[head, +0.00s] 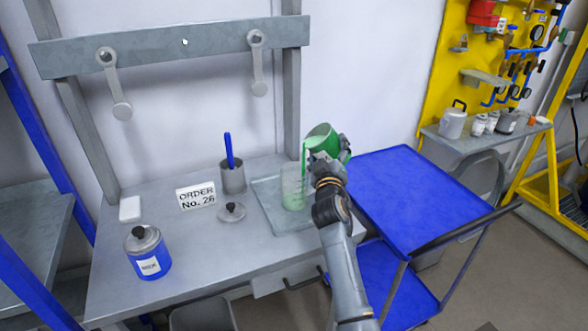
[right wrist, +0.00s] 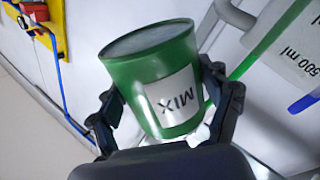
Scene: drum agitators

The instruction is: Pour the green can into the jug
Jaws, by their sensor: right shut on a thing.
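The green can (head: 323,137) is held up and tilted over the jug (head: 296,188), its mouth toward the left. A thin green stream runs down from its lip into the jug. The jug is clear, has markings, looks greenish inside and stands on a grey tray (head: 266,208). My right gripper (head: 330,158) is shut on the can. In the right wrist view the fingers grip the sides of the can (right wrist: 150,75), whose MIX label is upside down. Part of the jug (right wrist: 297,45) shows there, marked 500 ml. My left gripper is not in view.
On the bench are a grey cup (head: 232,180) with a blue stick, a loose lid (head: 231,212), an order card (head: 196,195), a white block (head: 130,209) and a lidded blue can (head: 149,258). A blue cart (head: 410,195) stands at the right.

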